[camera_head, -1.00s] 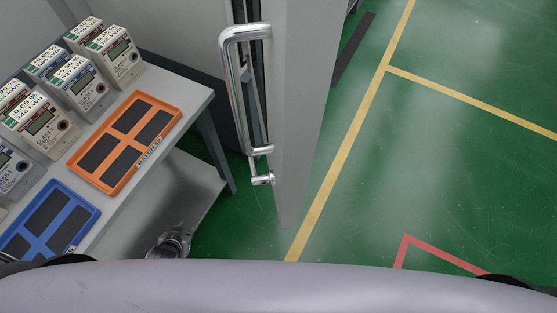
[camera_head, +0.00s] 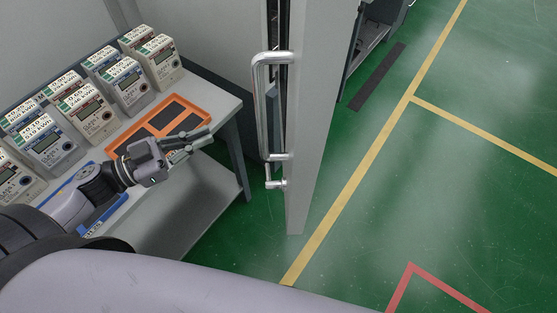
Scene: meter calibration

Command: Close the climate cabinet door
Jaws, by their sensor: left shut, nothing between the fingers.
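The climate cabinet door (camera_head: 313,120) is a grey panel seen nearly edge-on in the middle of the head view, and it stands open. A chrome handle (camera_head: 260,105) runs upright along its left side, with a small latch piece below. The inside of the cabinet is not visible. My right gripper is not in view.
A grey bench (camera_head: 222,104) on the left holds several electricity meters (camera_head: 158,62), an orange tray (camera_head: 197,104) and a blue tray (camera_head: 112,208) partly behind my arm. Green floor (camera_head: 450,170) with yellow and red lines lies open on the right. A black strip (camera_head: 378,77) lies behind the door.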

